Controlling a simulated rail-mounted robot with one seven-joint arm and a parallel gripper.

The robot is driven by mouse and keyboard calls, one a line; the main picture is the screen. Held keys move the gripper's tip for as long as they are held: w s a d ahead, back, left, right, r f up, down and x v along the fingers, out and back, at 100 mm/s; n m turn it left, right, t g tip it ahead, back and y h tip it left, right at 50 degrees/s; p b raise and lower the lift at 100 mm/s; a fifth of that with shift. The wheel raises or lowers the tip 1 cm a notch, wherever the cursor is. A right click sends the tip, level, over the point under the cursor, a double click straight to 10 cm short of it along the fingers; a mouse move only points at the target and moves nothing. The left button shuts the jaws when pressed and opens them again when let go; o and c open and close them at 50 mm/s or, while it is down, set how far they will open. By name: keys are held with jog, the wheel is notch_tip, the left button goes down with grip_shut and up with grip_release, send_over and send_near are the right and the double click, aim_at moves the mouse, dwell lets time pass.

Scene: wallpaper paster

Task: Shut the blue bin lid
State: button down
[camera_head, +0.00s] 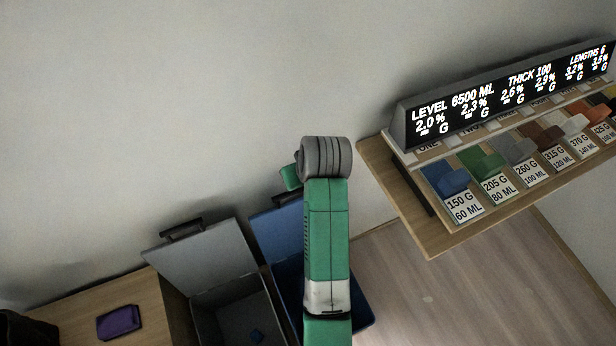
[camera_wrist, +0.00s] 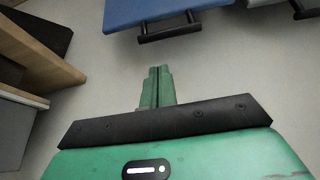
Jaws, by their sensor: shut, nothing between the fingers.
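The blue bin (camera_head: 361,312) stands at the bottom centre in the head view, mostly hidden behind my green arm. Its blue lid (camera_head: 272,232) is raised open on the wall side. In the wrist view the blue lid (camera_wrist: 165,8) shows at the top, with its black bar handle (camera_wrist: 169,33) on its edge. My gripper (camera_wrist: 160,70) is shut and empty, its green fingers together. The fingertips are below the handle in the wrist picture, with a visible gap between them. In the head view my wrist hides most of the gripper.
A grey bin (camera_head: 240,308) with its lid (camera_head: 205,262) open stands left of the blue bin. A purple item (camera_head: 120,322) lies on a wooden surface at far left. A wooden shelf (camera_head: 440,240) with colored samples and a display (camera_head: 500,98) is at right. Floor below the shelf is clear.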

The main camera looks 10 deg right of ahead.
jog(key=x, duration=0.9)
jog(key=shift+w+f, duration=0.2)
jog(key=shift+f, duration=0.15)
jog(key=shift+s+a, duration=0.1)
